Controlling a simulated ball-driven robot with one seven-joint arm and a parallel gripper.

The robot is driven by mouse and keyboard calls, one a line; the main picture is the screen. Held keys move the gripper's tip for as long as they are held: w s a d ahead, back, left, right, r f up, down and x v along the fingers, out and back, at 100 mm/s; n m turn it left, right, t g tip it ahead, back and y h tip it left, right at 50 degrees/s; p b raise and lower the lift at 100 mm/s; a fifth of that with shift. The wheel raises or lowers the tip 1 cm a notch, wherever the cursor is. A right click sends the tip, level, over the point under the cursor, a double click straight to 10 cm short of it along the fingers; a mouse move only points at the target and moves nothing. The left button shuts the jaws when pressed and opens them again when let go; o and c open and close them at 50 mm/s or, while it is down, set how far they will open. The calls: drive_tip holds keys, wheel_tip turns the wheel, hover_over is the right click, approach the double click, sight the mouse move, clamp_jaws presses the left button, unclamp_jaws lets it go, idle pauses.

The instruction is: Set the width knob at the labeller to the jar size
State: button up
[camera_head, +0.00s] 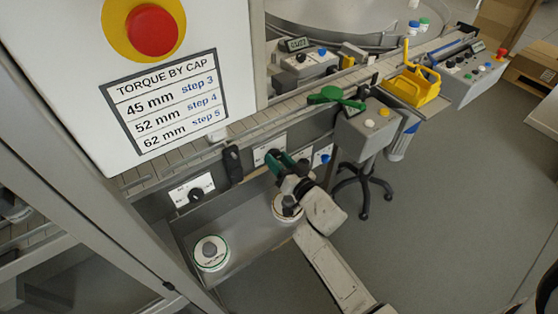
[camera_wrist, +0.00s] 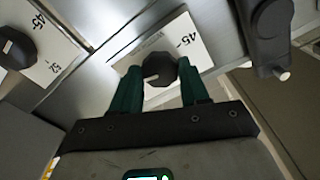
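A pale mark shows on the knob's left side. In the head view my gripper (camera_head: 274,158) is at the front panel and partly covers the plate. A white-lidded jar (camera_head: 211,252) stands in the grey tray; its lettering is too small to read.
A second black knob (camera_wrist: 16,47) with a plate marked 45 and 52 lies left. A dark handle (camera_wrist: 270,32) is close on the right. A torque chart (camera_head: 166,102), green lever (camera_head: 335,97) and yellow bin (camera_head: 416,88) are nearby.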

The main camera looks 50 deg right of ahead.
drive_tip(key=c, duration=0.5)
drive_tip(key=shift+n, duration=0.3)
drive_tip(key=n+b, duration=0.1)
drive_tip(key=n, duration=0.4)
drive_tip(key=shift+f+n, duration=0.1)
drive_tip(key=shift+n, duration=0.2)
drive_tip(key=n+b, duration=0.1)
drive_tip(key=n, duration=0.4)
drive_tip(key=shift+n+b, duration=0.3)
drive_tip(key=shift+b, duration=0.1)
drive_tip(key=n+b, duration=0.1)
drive_tip(key=n, duration=0.5)
drive_tip(key=shift+b, duration=0.3)
drive_tip(key=n+b, duration=0.1)
drive_tip(key=n, duration=0.4)
drive_tip(key=shift+n, duration=0.4)
